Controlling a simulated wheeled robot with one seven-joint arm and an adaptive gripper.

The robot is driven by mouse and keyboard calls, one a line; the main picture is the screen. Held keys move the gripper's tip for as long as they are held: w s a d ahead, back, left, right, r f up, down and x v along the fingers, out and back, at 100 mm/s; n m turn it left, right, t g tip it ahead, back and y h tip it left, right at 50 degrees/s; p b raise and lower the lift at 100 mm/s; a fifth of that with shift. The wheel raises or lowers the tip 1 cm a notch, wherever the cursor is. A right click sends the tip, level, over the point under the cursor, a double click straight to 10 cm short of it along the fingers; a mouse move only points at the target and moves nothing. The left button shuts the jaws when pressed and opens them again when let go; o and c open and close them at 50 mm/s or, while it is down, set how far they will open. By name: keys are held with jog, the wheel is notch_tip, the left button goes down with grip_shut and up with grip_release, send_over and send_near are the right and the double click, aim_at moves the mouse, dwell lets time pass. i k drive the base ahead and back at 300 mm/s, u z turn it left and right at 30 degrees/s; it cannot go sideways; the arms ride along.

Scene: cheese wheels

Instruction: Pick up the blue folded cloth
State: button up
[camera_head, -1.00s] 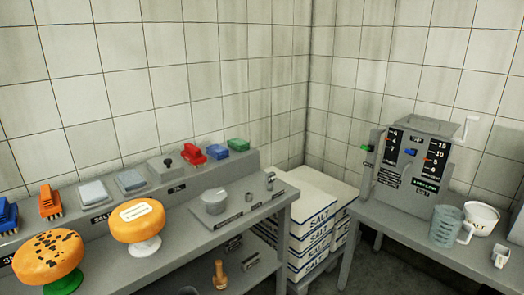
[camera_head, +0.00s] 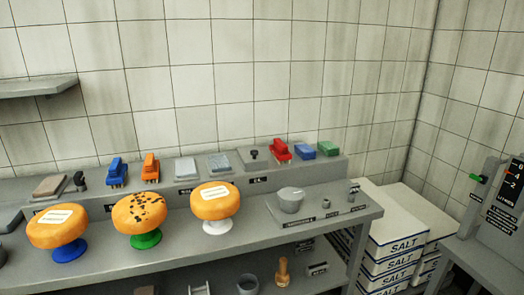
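A folded blue-grey cloth (camera_head: 219,162) lies on the raised back ledge of the grey bench, behind the cheese wheel on the white stand. A paler grey folded cloth (camera_head: 186,169) lies just left of it. Farther right on the ledge is a small, stronger blue block-like item (camera_head: 305,151); I cannot tell whether it is cloth or a sponge. My gripper is not in view.
Three orange cheese wheels stand on blue (camera_head: 57,230), green (camera_head: 140,214) and white (camera_head: 215,202) stands along the bench (camera_head: 300,234). Brushes (camera_head: 150,166) and a red item (camera_head: 279,150) share the ledge. Salt boxes (camera_head: 395,238) are stacked at the right.

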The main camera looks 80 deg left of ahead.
aim_at(306, 152)
jog(key=u, duration=1.85)
